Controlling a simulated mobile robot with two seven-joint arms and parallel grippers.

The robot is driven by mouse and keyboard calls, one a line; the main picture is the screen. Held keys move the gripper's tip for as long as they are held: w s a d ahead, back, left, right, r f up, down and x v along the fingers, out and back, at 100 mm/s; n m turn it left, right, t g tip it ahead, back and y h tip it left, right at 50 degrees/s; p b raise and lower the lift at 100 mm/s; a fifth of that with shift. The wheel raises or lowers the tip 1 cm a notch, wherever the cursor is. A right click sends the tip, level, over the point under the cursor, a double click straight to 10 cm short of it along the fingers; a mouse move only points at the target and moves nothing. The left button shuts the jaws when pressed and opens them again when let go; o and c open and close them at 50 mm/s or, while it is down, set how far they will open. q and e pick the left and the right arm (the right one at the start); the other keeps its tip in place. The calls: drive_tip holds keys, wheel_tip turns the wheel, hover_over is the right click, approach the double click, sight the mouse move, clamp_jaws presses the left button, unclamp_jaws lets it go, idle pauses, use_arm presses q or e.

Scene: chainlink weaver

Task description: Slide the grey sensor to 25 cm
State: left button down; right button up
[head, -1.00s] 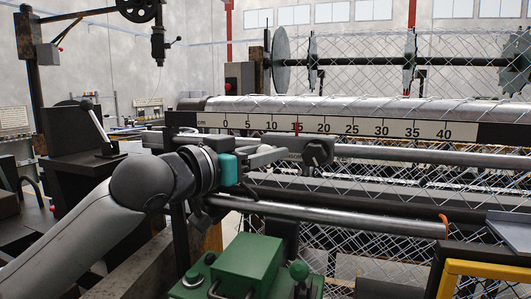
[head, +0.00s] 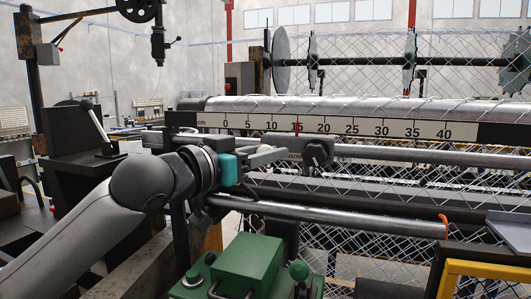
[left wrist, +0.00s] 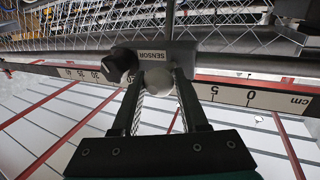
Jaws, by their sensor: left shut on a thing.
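The grey sensor (head: 296,144) sits on the upper rail just below the white centimetre scale (head: 350,127) in the head view. It has a black knob (head: 318,153) on its right side. A red pointer (head: 297,126) stands on the scale between 10 and 20, at about 15. My left gripper (head: 272,155) reaches the sensor from the left and front. In the left wrist view, the block labelled SENSOR (left wrist: 153,55) lies at my left fingertips (left wrist: 158,78). The fingers are shut on a rounded grey part of it. My right gripper is not in view.
The upper rail (head: 430,158) runs clear to the right of the sensor. A lower bar (head: 330,217) with an orange hook (head: 444,222) lies in front. A green machine block (head: 245,262) stands below my left wrist. Wire mesh (head: 390,240) hangs behind.

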sight(326, 157)
use_arm(q)
drive_tip(key=shift+s+d, duration=0.15)
drive_tip(key=shift+d, duration=0.05)
drive_tip(key=s+d+p, duration=0.1)
drive_tip(key=d, duration=0.2)
drive_tip(key=s+d+p, duration=0.1)
drive_tip(key=d, duration=0.2)
drive_tip(key=s+d+p, duration=0.1)
drive_tip(key=d, duration=0.2)
drive_tip(key=shift+s+d, duration=0.1)
drive_tip(key=shift+d, duration=0.2)
drive_tip(key=c, duration=0.5)
unclamp_jaws()
drive_tip(key=shift+a, duration=0.1)
drive_tip(key=shift+a, duration=0.1)
